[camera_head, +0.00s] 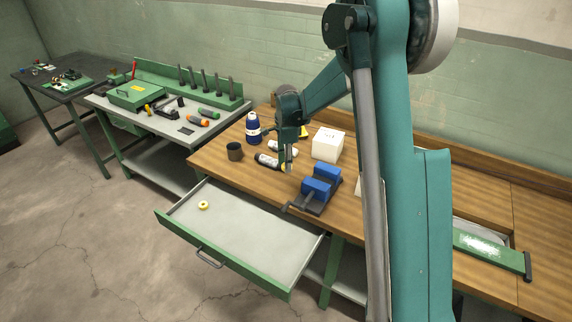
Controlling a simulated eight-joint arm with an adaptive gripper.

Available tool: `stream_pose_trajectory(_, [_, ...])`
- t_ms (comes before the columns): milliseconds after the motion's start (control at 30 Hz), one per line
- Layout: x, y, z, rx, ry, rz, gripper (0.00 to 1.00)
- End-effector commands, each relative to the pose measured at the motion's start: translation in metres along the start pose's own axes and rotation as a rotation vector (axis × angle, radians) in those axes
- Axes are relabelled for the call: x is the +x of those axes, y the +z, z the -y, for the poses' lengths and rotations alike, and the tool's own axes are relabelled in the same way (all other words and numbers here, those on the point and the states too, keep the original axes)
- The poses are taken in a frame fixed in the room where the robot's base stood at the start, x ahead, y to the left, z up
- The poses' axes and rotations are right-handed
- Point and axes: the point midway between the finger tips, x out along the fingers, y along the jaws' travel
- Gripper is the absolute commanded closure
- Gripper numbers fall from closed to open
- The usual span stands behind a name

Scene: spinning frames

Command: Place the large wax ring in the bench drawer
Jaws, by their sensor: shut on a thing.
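A pale yellow ring (203,205) lies flat in the open bench drawer (232,258), towards its left back part. I cannot tell whether it is the large wax ring. My gripper (288,165) points down over the wooden bench top, behind and to the right of the drawer. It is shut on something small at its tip. A yellowish patch shows there, but I cannot make out whether it is a ring or the end of the lying bottle beside it.
On the wooden bench (225,172) stand a dark cup (235,151), a blue bottle (253,128), a white box (328,144) and a blue vise (320,188). A dark bottle (267,160) lies by my gripper. Most of the drawer floor is clear.

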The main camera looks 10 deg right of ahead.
Motion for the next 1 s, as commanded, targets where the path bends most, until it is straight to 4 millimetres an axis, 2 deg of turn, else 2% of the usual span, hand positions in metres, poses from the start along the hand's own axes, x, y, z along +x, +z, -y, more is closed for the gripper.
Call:
stream_pose_trajectory(267, [0.007, 0.011, -0.01, -0.003, 0.0, 0.0, 0.82])
stream_pose_trajectory(467, [0.025, 0.041, -0.04, -0.011, 0.0, 0.0, 0.82])
stream_pose_trajectory(667, [0.051, 0.082, -0.091, -0.023, 0.0, 0.0, 0.82])
stream_pose_trajectory(800, [0.072, 0.111, -0.132, -0.031, 0.0, 0.0, 0.82])
stream_pose_trajectory(1000, [0.097, 0.14, -0.187, -0.04, 0.0, 0.0, 0.82])
